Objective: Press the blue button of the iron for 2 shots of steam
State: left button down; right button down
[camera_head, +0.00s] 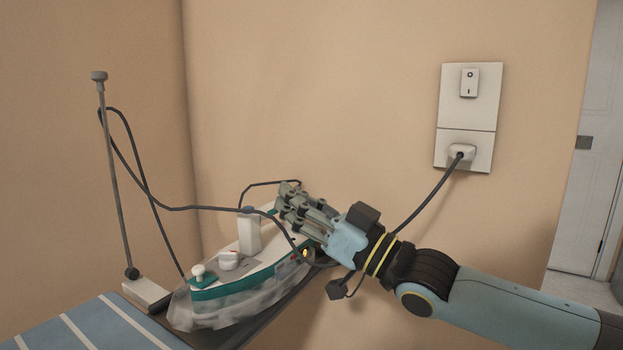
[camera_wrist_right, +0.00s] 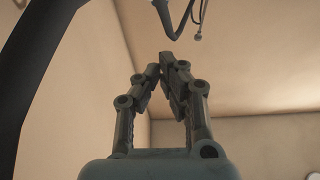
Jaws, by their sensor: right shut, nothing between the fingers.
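The iron (camera_head: 222,290) is white and teal and lies at lower centre in the head view. My right gripper (camera_head: 284,199) is shut and empty. It reaches in from the right over the back end of the iron, with its fingertips up and to the right of the blue top, seemingly apart from it. Its fingers hide part of the iron's rear. The right gripper's fingers (camera_wrist_right: 163,64) also show closed together in the wrist view. My left gripper is not in view.
A cord holder pole (camera_head: 115,180) stands left of the iron and carries the dark cord (camera_head: 200,207) across above it. A striped blue ironing board (camera_head: 75,330) is at lower left. A wall socket with a plug (camera_head: 461,153) is at right. Walls stand close behind.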

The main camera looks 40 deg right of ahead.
jog(key=shift+p+v, duration=0.3)
jog(key=shift+v, duration=1.35)
jog(key=s+d+f+m+g+h, duration=0.1)
jog(key=d+f+m+g+h, duration=0.2)
jog(key=f, duration=1)
jog(key=s+d+f+m+g+h, duration=0.15)
jog(key=f+h, duration=0.25)
jog(key=f, duration=1)
jog(key=s+f+g+h, duration=0.1)
jog(key=s+f+g, duration=0.3)
jog(key=f, duration=0.5)
jog(key=s+f+g, duration=0.2)
jog(key=s+f, duration=0.4)
jog(key=f, duration=0.3)
jog(key=s+a+f+g, duration=0.2)
jog(key=s+f, duration=0.3)
jog(key=s, duration=0.5)
jog(key=s+a+f+g, duration=0.2)
jog(key=s+f+g, duration=0.2)
jog(key=s, duration=0.6)
jog(key=s+a+f+n+g, duration=0.1)
jog(key=s+f+g, duration=0.2)
jog(key=s+f, duration=0.4)
jog(key=s, duration=0.3)
jog(key=shift+a, duration=0.4)
